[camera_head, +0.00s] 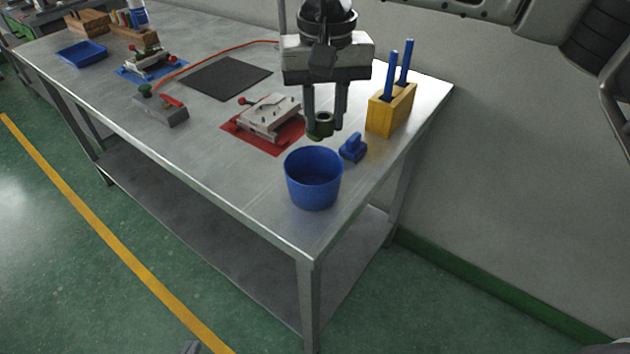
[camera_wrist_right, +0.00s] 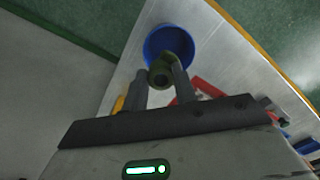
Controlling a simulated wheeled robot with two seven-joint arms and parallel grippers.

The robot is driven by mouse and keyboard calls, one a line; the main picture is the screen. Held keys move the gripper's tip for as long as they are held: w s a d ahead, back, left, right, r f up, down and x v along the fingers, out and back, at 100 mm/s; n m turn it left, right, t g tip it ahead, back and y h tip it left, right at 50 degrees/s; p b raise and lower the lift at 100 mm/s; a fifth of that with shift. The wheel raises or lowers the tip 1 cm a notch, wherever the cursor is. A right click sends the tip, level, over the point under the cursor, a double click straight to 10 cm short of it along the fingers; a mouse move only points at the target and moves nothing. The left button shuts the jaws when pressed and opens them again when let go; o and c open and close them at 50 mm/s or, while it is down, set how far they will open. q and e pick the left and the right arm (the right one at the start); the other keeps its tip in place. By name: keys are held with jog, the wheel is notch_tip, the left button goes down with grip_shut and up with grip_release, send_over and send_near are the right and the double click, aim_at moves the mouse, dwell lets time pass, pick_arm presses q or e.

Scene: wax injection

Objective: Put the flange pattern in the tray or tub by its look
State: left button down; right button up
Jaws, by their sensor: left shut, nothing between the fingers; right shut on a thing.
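The flange pattern (camera_head: 322,128) is a small dark green ring-shaped piece. My right gripper (camera_head: 325,125) is shut on it and holds it above the table, just behind the blue tub (camera_head: 313,190). In the right wrist view the flange pattern (camera_wrist_right: 160,74) is between the fingertips, its round end overlapping the near edge of the tub (camera_wrist_right: 168,32). The tub looks empty, though its bottom is dim. A shallow blue tray (camera_head: 82,54) lies at the far left of the table. Only the tips of my left gripper (camera_head: 190,347) show at the bottom edge, away from the table.
A metal mould on a red mat (camera_head: 268,125) is to the left. A dark mat (camera_head: 227,77), another mould and wooden boxes are farther back. The front-left tabletop is clear.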

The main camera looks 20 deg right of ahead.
notch_tip(320, 180, down, 2)
jog(key=shift+f+b, duration=0.2)
jog(key=shift+b, duration=0.3)
jog(key=shift+f, duration=0.2)
pick_arm(q)
jog(key=shift+w+d, duration=0.3)
jog(key=shift+w, duration=0.05)
pick_arm(e)
jog(key=o, duration=1)
notch_tip(320, 180, up, 16)
